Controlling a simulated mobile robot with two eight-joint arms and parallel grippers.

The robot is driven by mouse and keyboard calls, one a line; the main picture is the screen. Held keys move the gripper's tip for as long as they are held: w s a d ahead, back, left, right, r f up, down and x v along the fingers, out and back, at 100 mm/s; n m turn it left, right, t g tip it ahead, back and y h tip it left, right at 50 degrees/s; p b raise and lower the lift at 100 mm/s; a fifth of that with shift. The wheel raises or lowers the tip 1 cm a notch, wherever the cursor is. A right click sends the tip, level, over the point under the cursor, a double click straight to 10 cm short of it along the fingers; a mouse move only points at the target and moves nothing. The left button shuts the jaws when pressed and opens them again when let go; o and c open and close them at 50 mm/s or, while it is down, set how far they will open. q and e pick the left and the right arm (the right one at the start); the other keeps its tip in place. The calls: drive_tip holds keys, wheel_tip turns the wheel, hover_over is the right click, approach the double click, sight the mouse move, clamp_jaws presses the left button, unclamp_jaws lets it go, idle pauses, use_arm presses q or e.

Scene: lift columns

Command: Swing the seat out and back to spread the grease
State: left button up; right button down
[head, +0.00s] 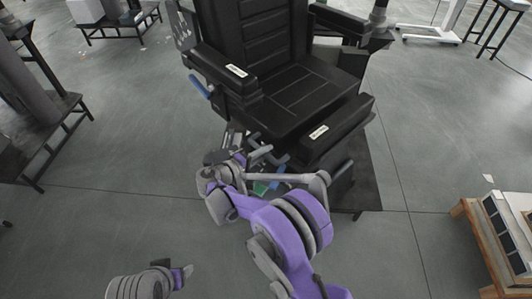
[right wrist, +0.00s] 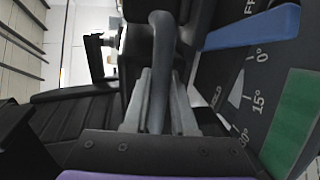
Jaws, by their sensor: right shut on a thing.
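The black padded seat (head: 300,95) faces me in the head view, with a backrest (head: 265,30) and two armrests carrying white labels. My right gripper (head: 258,152) is at the seat's front left lower edge. In the right wrist view its two grey fingers (right wrist: 158,105) are shut on a grey bar-like handle (right wrist: 162,55). Beside the handle is a dark plate with an angle scale (right wrist: 245,100) reading 0°, 15° and 30°. My left gripper (head: 186,272) is low at the left of the head view, away from the seat; its fingers are not clear.
A blue lever (right wrist: 250,28) and a green patch (right wrist: 292,122) sit close to the right gripper. Another blue lever (head: 199,87) sticks out at the seat's left. A wooden stand (head: 474,240) is at the lower right. Open grey floor lies left of the seat.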

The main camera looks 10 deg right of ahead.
drive_tip(key=shift+d, duration=0.1)
drive_tip(key=c, duration=0.7)
unclamp_jaws()
drive_tip(key=shift+c, duration=0.2)
drive_tip(key=shift+s, duration=0.1)
drive_tip(key=v, duration=1)
drive_tip(key=shift+a+r, duration=0.15)
drive_tip(key=shift+a, duration=0.25)
drive_tip(key=shift+s, duration=0.1)
